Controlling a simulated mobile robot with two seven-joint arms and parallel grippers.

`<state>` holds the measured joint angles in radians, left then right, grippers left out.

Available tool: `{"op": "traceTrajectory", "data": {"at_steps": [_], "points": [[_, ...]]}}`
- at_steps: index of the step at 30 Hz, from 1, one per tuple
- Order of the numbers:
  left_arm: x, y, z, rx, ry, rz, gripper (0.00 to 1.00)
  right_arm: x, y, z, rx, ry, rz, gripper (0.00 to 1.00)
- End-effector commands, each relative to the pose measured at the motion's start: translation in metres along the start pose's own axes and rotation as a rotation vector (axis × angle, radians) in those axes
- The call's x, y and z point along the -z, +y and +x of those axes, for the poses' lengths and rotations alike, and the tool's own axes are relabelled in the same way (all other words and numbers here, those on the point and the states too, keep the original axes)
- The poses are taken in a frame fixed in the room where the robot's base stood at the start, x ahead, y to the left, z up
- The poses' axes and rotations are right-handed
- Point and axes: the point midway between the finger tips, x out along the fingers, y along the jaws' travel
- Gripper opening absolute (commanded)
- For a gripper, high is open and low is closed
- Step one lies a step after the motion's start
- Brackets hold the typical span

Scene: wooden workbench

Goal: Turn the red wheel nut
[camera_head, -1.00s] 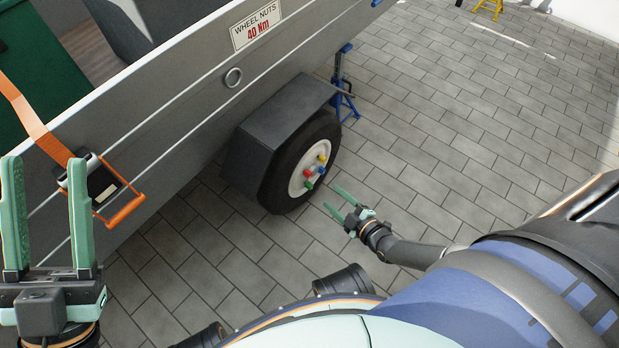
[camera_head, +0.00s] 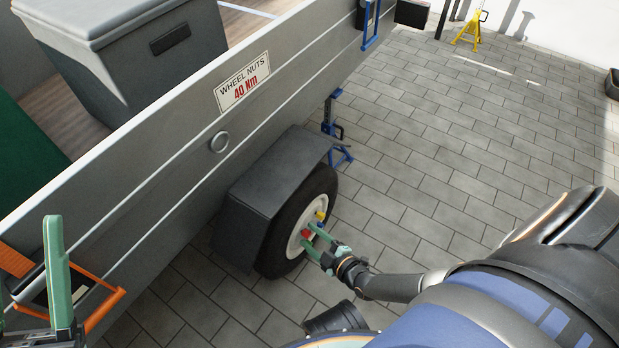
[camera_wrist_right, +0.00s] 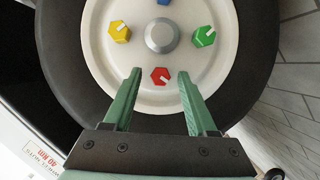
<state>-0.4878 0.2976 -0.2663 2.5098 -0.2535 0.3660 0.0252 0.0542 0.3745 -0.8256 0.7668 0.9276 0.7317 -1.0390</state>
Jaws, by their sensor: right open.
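The red wheel nut (camera_wrist_right: 160,76) sits on the white wheel rim (camera_wrist_right: 105,57) in the right wrist view, with a pale mark on its face. In the head view the red nut (camera_head: 305,233) shows on the trailer wheel. My right gripper (camera_head: 311,239) is open in front of the wheel. In the right wrist view its fingertips (camera_wrist_right: 160,73) stand on either side of the red nut, with a gap on each side; I cannot tell how deep they reach. My left gripper (camera_head: 22,255) is partly cut off at the left edge of the head view.
Yellow (camera_wrist_right: 119,32), green (camera_wrist_right: 205,36) and blue (camera_wrist_right: 163,2) nuts surround the grey hub (camera_wrist_right: 162,36). The dark fender (camera_head: 262,190) covers the wheel's top. A blue jack stand (camera_head: 335,130) is behind the wheel.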

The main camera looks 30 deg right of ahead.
Motion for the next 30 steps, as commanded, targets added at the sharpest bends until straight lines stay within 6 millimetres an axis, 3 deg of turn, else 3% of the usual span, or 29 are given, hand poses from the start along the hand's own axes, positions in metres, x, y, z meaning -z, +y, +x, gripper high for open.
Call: {"op": "traceTrajectory", "data": {"at_steps": [5,20,30], "points": [[0.0000,0.0001,0.0000,0.000,-0.001,0.000,0.50,0.0004,0.0000,0.0001,0.000,0.001,0.000,0.57],[-0.0003,0.0006,-0.0005,-0.006,-0.002,0.002,0.50,0.0003,0.0001,0.0001,0.000,0.001,0.000,0.01],[-0.0005,0.0003,-0.0006,-0.006,-0.002,0.003,0.50,0.0003,0.0003,0.0003,0.000,0.000,0.001,0.00]]}}
